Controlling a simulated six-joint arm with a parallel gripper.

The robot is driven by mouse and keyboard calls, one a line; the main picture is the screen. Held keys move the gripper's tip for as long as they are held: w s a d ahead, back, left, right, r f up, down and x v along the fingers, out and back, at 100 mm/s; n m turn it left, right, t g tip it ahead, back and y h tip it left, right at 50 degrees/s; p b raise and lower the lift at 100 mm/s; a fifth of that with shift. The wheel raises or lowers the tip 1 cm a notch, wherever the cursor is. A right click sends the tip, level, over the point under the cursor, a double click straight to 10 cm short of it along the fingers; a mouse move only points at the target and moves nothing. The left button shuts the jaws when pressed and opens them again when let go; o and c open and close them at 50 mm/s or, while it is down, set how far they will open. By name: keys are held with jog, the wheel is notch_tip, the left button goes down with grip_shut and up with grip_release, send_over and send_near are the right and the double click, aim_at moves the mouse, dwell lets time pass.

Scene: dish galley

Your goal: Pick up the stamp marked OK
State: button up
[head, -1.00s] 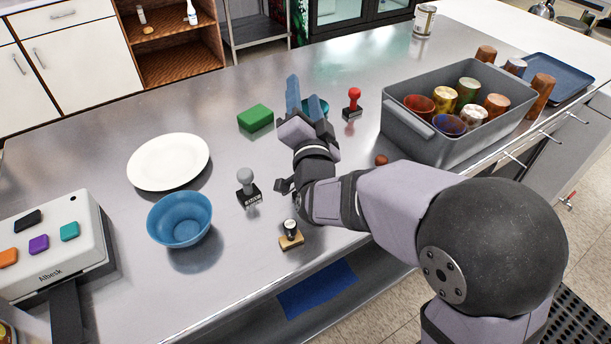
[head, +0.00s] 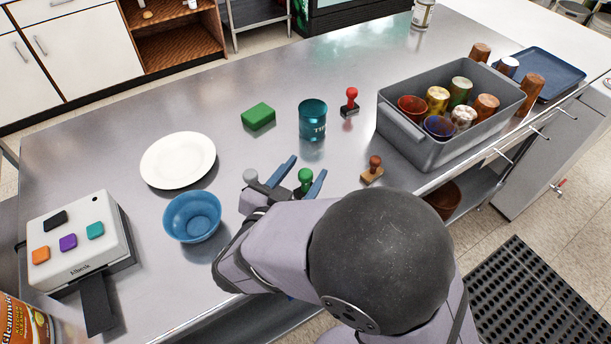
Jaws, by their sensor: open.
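Several stamps stand on the steel counter. A green-handled stamp (head: 306,177) shows between the two blue fingers of my gripper (head: 305,168), which is open; its base is hidden by the hand. A grey-knobbed stamp (head: 251,176) is just left of my gripper, its lower part covered by it. A wooden stamp with a brown knob (head: 373,169) stands to the right, and a red-handled stamp (head: 350,101) stands farther back. I cannot read an OK mark on any of them. A black-knobbed stamp seen earlier is hidden behind my arm.
A teal mug (head: 313,121) and a green block (head: 258,117) stand beyond my gripper. A white plate (head: 178,160), a blue bowl (head: 192,217) and a button box (head: 77,243) are left. A grey bin (head: 415,148) of cups is right.

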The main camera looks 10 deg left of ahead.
jog(key=shift+s+a+f+n+g, duration=0.1)
jog(key=shift+s+f+n+g, duration=0.1)
jog(key=shift+s+f+n, duration=0.25)
jog(key=shift+s+a+f+n+g, duration=0.1)
jog(key=shift+s+n+g, duration=0.15)
jog(key=shift+s, duration=0.25)
jog(key=shift+p+x, duration=0.6)
jog(key=shift+x, duration=3.15)
jog(key=c, duration=1.1)
